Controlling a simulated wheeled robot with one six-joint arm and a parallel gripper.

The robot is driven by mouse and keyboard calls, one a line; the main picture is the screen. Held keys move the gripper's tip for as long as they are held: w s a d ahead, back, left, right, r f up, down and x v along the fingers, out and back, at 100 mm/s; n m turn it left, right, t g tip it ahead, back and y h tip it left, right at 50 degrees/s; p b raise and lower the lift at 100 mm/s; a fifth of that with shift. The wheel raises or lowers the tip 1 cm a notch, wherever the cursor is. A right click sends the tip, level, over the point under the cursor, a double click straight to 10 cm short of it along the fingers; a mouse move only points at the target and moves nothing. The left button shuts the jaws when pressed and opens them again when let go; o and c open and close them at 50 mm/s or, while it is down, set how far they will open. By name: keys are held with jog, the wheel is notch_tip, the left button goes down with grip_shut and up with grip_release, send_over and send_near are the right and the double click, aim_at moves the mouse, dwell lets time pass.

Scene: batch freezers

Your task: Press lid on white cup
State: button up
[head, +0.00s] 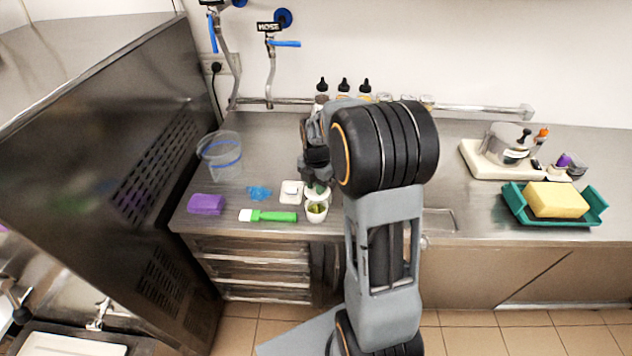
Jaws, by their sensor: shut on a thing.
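A white cup (317,213) with green contents stands near the front edge of the steel counter. A second white rim (325,194) shows just behind it, partly hidden by my gripper; I cannot tell whether it is another cup or a lid. My gripper (317,184) points down over that rim, just behind the front cup. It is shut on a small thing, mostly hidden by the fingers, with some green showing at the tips. I cannot make out whether this is the lid, or whether it touches the rim. The front cup's top looks uncovered.
Left of the cup are a green-handled brush (270,216), a small white square item (291,192), blue bits (259,193), a purple sponge (206,204) and a clear tub (220,155). Dark-topped bottles (343,86) stand behind. A green tray (590,216) holds a yellow sponge (555,200).

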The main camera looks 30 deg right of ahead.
jog(key=shift+a+f+b, duration=0.1)
jog(key=shift+f+b, duration=1.9)
jog(key=shift+f, duration=0.9)
jog(key=shift+f, duration=0.2)
jog(key=o, duration=1.4)
jog(key=shift+o, duration=0.2)
jog(key=shift+r, duration=0.15)
jog(key=shift+r+p, duration=2.45)
jog(key=shift+r, duration=0.95)
grip_shut()
